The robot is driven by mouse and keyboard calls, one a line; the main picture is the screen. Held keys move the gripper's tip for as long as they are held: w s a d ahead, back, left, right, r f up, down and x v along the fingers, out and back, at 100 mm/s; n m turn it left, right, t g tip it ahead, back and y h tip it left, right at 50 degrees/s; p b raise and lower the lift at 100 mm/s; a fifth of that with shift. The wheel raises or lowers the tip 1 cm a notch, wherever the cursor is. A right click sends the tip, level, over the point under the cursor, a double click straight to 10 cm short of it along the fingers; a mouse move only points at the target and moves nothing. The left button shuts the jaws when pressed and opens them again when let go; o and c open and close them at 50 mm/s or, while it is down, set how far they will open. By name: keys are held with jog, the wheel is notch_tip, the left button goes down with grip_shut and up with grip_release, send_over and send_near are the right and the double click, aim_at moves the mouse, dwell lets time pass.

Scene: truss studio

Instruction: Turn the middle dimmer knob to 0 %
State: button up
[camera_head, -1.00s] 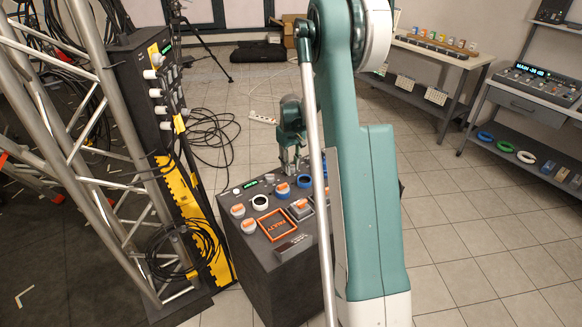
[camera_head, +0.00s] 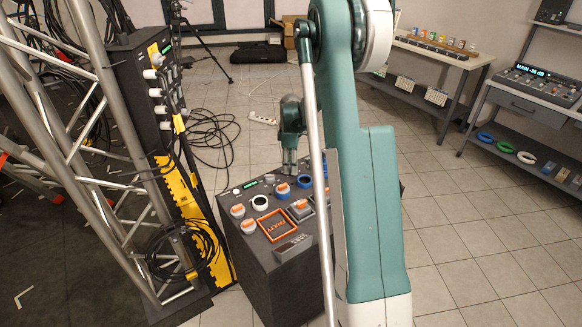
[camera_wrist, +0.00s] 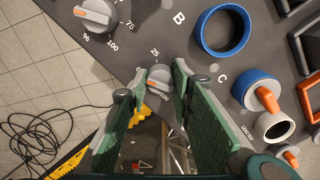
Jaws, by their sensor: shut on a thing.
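My gripper (camera_wrist: 158,88) points down at the dark console top, its two green-padded fingers shut on a small grey dimmer knob (camera_wrist: 159,78) with an orange pointer mark. A printed scale with 25 and 100 shows around this knob; the fingers hide part of it. A larger grey dimmer knob (camera_wrist: 94,14) with an orange mark shows at the upper left, by 75 and 100. I cannot tell from these views which knob is the middle one. In the head view my gripper (camera_head: 290,168) is at the console's far edge, and the held knob is hidden.
The console (camera_head: 262,268) also carries a blue ring (camera_wrist: 222,30), a white ring (camera_wrist: 272,127), orange-handled parts and an orange-framed tray (camera_head: 259,231). A green display (camera_head: 250,184) is at its far left. A truss and cables stand to the left.

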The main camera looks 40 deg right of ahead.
jog(key=shift+n, duration=0.5)
jog(key=o, duration=0.9)
jog(key=shift+r, duration=0.15)
notch_tip(320, 180, up, 12)
jog(key=shift+f, duration=0.1)
dwell(0.6)
